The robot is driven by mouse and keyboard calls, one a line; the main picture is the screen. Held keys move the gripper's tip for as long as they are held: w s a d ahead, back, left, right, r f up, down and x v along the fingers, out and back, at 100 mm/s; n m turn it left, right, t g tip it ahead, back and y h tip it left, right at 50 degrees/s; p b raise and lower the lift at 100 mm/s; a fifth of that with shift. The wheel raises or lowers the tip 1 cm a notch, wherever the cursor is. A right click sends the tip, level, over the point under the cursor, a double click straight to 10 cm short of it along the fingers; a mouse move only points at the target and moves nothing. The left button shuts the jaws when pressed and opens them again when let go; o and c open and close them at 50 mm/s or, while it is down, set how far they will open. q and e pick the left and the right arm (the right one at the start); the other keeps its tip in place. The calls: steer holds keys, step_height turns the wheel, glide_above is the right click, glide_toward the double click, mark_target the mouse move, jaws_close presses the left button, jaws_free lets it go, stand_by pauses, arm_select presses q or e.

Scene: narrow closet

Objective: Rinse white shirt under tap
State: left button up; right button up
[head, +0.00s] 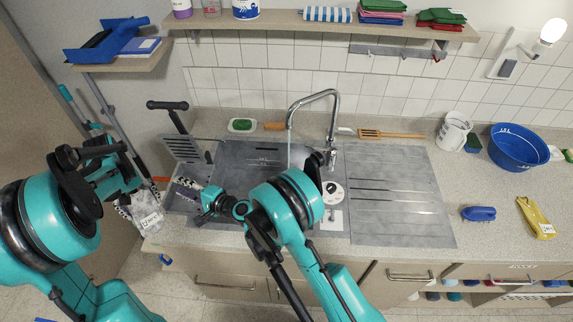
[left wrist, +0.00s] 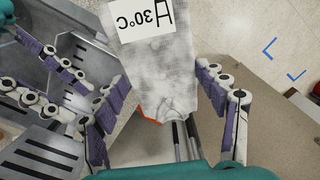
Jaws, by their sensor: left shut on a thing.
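The white shirt (left wrist: 172,80), a greyish-white cloth with a 30°C label, is between the fingers of my left gripper (left wrist: 158,115). In the head view the shirt (head: 147,222) is at the counter's left front edge, away from the tap. My left gripper is shut on it, partly hidden by my arm. My right gripper (head: 186,190) is left of the basin, close to the shirt; in the left wrist view its fingers are apart with nothing between them. The chrome tap (head: 333,110) arches over the grey metal sink (head: 235,158), and a thin pale stream falls from its spout. My right arm hides part of the basin.
A ribbed drainboard (head: 395,190) right of the basin is clear. A blue tub (head: 518,146), white bucket (head: 454,131), blue brush (head: 478,213) and yellow cloth (head: 536,217) stand farther right. A slotted grey rack (head: 183,148) is at the left. A shelf (head: 290,20) runs above.

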steer(key=shift+f, duration=0.1)
stand_by(0.5)
stand_by(0.3)
steer(key=shift+f, duration=0.1)
stand_by(0.6)
steer(key=shift+f+b, duration=0.1)
steer(key=shift+b, duration=0.2)
stand_by(0.5)
steer(key=shift+f, duration=0.15)
